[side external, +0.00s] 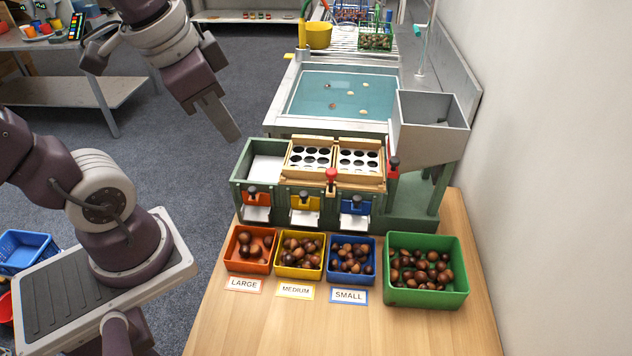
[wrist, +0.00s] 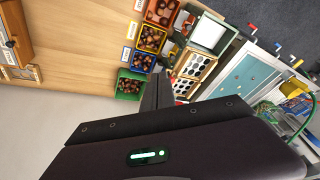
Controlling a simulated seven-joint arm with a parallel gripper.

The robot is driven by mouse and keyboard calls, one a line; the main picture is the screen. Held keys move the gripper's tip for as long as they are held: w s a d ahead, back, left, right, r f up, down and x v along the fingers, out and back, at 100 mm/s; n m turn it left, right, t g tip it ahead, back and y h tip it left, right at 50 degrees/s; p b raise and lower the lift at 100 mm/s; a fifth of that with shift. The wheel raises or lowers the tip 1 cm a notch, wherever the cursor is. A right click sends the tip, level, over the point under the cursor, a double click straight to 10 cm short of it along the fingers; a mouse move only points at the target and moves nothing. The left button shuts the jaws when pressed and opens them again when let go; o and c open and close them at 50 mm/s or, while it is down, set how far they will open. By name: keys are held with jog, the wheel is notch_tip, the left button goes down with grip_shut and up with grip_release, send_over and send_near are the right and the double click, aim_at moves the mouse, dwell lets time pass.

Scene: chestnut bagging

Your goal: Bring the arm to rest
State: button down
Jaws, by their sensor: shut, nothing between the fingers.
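My gripper (side external: 222,120) is at the upper left in the side external view, raised in the air over the floor to the left of the sorter and water basin. Its fingers point down and to the right, and they are shut with nothing between them. In the wrist view my gripper (wrist: 158,90) shows as dark fingers beyond the wrist housing. It touches nothing that I can see.
A green sorter (side external: 240,185) stands on the wooden table (side external: 250,325). Orange (side external: 248,266), yellow (side external: 299,270), blue (side external: 351,271) and green (side external: 428,299) bins hold chestnuts before it. The water basin (side external: 345,97) is behind. A grey hopper (side external: 430,140) stands right, near the wall.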

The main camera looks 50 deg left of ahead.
jog(key=s, duration=0.1)
jog(key=s+d+n+t, duration=0.1)
jog(key=s+d+n, duration=0.1)
jog(key=s, duration=0.1)
jog(key=shift+d+r+h, duration=0.25)
jog(key=shift+h, duration=0.15)
dwell(0.4)
